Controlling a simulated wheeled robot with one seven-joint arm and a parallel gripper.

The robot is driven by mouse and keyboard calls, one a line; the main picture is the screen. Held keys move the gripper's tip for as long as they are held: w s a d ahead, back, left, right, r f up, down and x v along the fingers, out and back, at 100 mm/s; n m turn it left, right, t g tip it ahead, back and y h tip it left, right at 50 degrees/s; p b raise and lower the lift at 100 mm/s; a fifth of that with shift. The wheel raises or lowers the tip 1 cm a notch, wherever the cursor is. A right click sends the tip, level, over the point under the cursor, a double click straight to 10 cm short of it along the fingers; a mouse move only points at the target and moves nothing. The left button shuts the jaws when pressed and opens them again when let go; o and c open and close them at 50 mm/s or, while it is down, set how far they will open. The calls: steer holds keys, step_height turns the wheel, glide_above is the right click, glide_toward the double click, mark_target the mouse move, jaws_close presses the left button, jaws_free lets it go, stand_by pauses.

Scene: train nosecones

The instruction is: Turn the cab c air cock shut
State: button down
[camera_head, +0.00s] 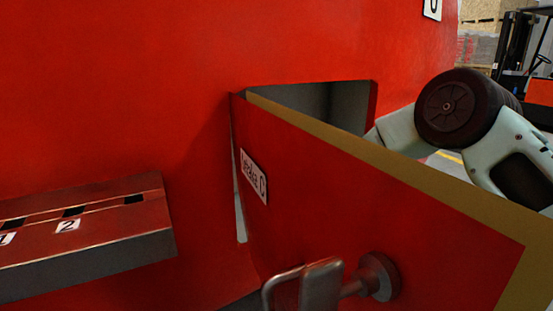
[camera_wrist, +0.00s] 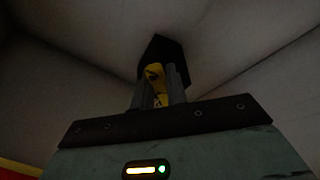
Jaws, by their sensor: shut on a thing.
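In the wrist view my gripper (camera_wrist: 160,88) is shut on the yellow handle (camera_wrist: 154,72) of the air cock. The cock's black body (camera_wrist: 163,48) shows just past the fingertips, against the pale inner walls. The picture is dark, and how far the handle is turned cannot be told. In the head view the red door (camera_head: 330,190), with a white label ending in C (camera_head: 253,177), stands open from the cab's red wall. My arm reaches behind this door, which hides my gripper and the cock there.
The dark compartment opening (camera_head: 345,105) shows above the door's edge. A metal door handle (camera_head: 320,285) sticks out at the bottom. A red slotted ledge (camera_head: 100,215) with number labels juts out at the left. A forklift (camera_head: 525,50) stands far back right.

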steer(key=shift+s+a+f+m+t+h+b, duration=0.25)
steer(key=shift+a+m+t+h+b, duration=0.5)
steer(key=shift+m, duration=1.15)
steer(key=shift+s+a+f+m+t+h+b, duration=0.3)
steer(key=shift+a+m+h+b, duration=0.5)
steer(key=shift+m+b, duration=0.8)
steer(key=shift+s+a+f+m+t+h+b, duration=0.1)
steer(key=shift+a+f+m+t+h+b, duration=0.5)
steer(key=shift+m, duration=1.6)
steer(key=shift+r+h, duration=0.25)
steer(key=c, duration=1.4)
jaws_free()
steer(key=p+v, duration=0.1)
steer(key=v, duration=0.6)
steer(key=shift+s, duration=0.25)
